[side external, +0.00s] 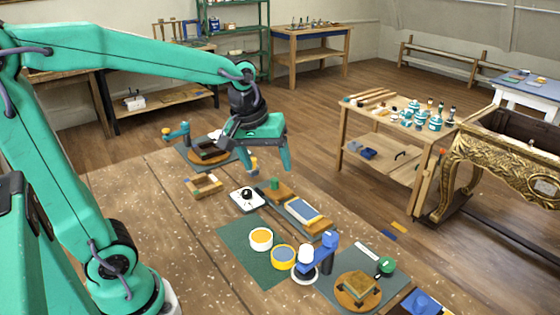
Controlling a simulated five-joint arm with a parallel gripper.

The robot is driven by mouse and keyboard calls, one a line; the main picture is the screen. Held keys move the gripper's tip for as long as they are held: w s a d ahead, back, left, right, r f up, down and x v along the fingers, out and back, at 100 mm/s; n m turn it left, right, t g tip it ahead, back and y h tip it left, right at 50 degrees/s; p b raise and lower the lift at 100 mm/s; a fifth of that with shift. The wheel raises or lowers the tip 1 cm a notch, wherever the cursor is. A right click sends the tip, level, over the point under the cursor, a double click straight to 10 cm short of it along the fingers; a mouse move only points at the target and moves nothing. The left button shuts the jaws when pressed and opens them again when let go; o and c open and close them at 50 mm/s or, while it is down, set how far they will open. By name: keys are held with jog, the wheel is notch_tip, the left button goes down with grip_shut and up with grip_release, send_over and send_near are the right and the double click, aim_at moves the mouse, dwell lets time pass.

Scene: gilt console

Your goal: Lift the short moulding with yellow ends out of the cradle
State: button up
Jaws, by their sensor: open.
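My gripper (268,164) hangs above the bench, fingers pointing down and apart. No held piece can be made out between them. A small open wooden frame (203,186) lies on the bench, below and left of my gripper. It has light and dark parts and may be the cradle. I cannot make out yellow ends on a short moulding for certain. A dark brown piece (207,151) sits on a round turntable at the back left, partly beside my gripper.
A white pad with a black knob (247,199) lies below my gripper. The plank bench (165,215) is clear at the left.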

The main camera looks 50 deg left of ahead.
jog(key=w+a+f+n+g, duration=0.2)
jog(key=w+f+n, duration=0.35)
jog(key=w, duration=0.35)
jog(key=n+g, duration=0.1)
jog(key=n, duration=0.4)
send_near(303, 209)
jog(key=shift+s+m, duration=0.25)
jog(key=shift+w+a+f, duration=0.15)
jog(key=shift+w+f, duration=0.05)
jog(key=shift+f, duration=0.25)
jog(key=shift+w+f, duration=0.15)
jog(key=shift+f, duration=3.75)
jog(key=c, duration=1.1)
jog(key=shift+r, duration=0.1)
jog(key=shift+r, duration=4.95)
